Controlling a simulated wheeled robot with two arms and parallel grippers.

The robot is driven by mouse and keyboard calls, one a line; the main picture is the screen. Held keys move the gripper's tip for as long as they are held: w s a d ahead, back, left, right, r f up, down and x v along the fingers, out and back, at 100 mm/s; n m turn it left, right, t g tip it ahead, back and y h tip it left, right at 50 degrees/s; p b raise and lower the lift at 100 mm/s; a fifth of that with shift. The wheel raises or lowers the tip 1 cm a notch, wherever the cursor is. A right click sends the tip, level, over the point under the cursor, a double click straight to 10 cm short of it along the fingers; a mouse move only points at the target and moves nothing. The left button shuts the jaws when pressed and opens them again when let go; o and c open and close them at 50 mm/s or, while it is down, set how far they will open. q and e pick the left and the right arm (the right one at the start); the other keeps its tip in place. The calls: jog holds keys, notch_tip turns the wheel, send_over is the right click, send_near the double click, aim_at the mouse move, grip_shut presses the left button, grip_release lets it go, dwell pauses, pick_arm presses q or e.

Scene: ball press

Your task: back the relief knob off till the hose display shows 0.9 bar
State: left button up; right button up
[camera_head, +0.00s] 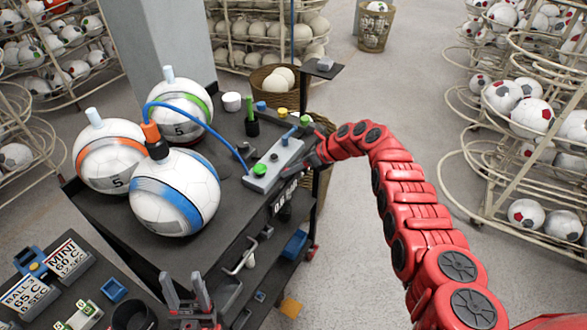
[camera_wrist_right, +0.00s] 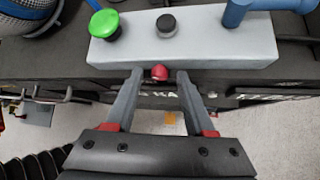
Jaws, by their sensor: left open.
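The grey control box (camera_head: 273,168) sits at the right edge of the black cart, with a green button (camera_wrist_right: 104,24), a black knob (camera_wrist_right: 166,23) and a blue lever (camera_wrist_right: 236,12) on top. A small red knob (camera_wrist_right: 159,72) sticks out of its front side; which knob is the relief one is not marked. The hose display (camera_head: 281,197) shows partly on the cart's side; its digits are not clearly readable. My right gripper (camera_wrist_right: 160,76) is open, its fingertips either side of the red knob with gaps. My left gripper (camera_head: 193,300) is open and empty at the bottom left.
A blue hose (camera_head: 205,126) runs from the box to the blue-striped ball (camera_head: 175,195). Two other balls stand behind it on the cart. Sign plates (camera_head: 66,258) and small trays lie at the lower left.

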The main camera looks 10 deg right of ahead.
grip_shut()
jog(key=shift+s+a+n+t+h+p, duration=0.15)
jog(key=shift+n+t+h+p, duration=0.45)
jog(key=shift+p, duration=1.05)
jog(key=shift+s+a+n+t+h+p, duration=0.15)
jog(key=shift+n+t+h+p, duration=0.45)
jog(key=shift+p, duration=1.1)
jog(key=shift+s+a+n+t+h+p, duration=0.1)
jog(key=shift+s+n+t+h+p, duration=0.25)
jog(key=shift+t+p, duration=0.95)
jog(key=shift+w+p, duration=0.1)
jog(key=shift+p, duration=0.3)
